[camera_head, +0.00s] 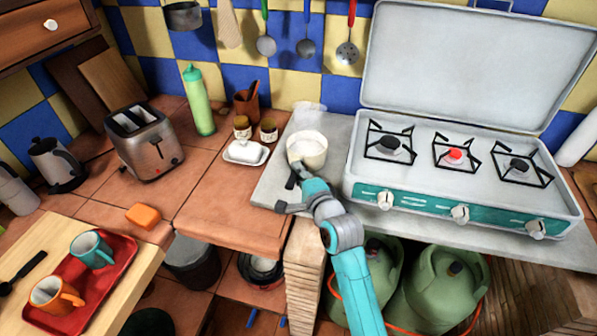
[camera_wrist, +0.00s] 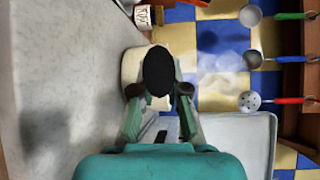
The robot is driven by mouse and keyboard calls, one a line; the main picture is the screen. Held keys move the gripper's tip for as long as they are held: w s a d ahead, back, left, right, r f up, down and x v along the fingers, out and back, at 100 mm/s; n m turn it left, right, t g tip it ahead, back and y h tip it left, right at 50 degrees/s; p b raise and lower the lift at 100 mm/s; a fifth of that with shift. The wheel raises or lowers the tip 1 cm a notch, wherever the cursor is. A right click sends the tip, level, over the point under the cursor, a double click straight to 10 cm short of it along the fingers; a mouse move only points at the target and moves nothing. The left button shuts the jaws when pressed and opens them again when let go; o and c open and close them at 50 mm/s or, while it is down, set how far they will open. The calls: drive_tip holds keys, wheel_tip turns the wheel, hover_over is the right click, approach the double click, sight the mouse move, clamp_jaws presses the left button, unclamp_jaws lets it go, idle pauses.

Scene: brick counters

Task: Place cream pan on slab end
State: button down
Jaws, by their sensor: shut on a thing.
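The cream pan (camera_head: 307,151) is at the left end of the grey slab (camera_head: 268,190), left of the stove. My gripper (camera_head: 291,183) is at the pan's near side, shut on its dark handle. In the wrist view my gripper (camera_wrist: 158,96) has its fingers on both sides of the handle's round black end (camera_wrist: 158,72), with the cream pan (camera_wrist: 132,66) behind it. The slab (camera_wrist: 60,60) fills the left of that view and bears a dark shadow. I cannot tell whether the pan's base touches the slab.
A camping stove (camera_head: 455,185) with a raised lid stands right of the pan. A butter dish (camera_head: 246,152) and two small jars stand to its left on the tiled counter (camera_head: 215,205). Ladles (camera_head: 266,45) hang on the wall. Green gas bottles (camera_head: 435,285) stand below the slab.

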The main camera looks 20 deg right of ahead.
idle(0.3)
drive_tip(key=c, duration=1.2)
unclamp_jaws()
drive_tip(key=shift+f, duration=0.1)
drive_tip(key=s, duration=0.4)
drive_tip(key=s+r, duration=0.1)
drive_tip(key=s, duration=0.7)
drive_tip(key=shift+d+r, duration=0.2)
drive_tip(key=shift+d, duration=0.1)
